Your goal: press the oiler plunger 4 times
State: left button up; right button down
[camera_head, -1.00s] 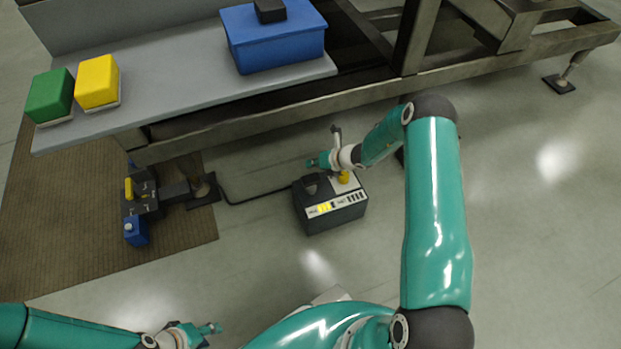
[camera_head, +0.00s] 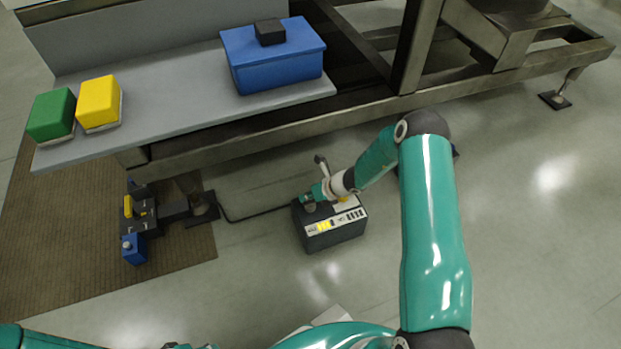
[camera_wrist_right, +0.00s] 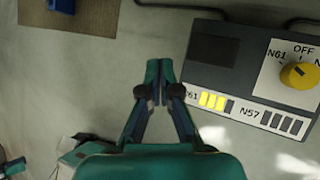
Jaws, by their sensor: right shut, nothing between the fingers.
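The plunger is not clearly seen. My left gripper (camera_head: 190,346) barely shows at the bottom edge.
A grey bench (camera_head: 185,110) carries a blue bin (camera_head: 275,68), a yellow block (camera_head: 99,102) and a green block (camera_head: 51,115). A dark device with a blue block (camera_head: 133,250) stands on the brown mat (camera_head: 60,235). A cable (camera_head: 250,216) runs to the box. Floor in front is clear.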

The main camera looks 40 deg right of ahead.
jog(key=s+a+r+n+g, duration=0.1)
jog(key=s+a+n+g, duration=0.2)
jog(key=s+a+n, duration=0.7)
jog(key=s+a+r+n+g, duration=0.1)
jog(key=s+a+n+g, duration=0.2)
jog(key=s+a+n, duration=0.7)
jog(key=s+n, duration=0.4)
jog(key=n, duration=1.1)
jog(key=shift+s+r, duration=0.2)
jog(key=shift+s, duration=0.2)
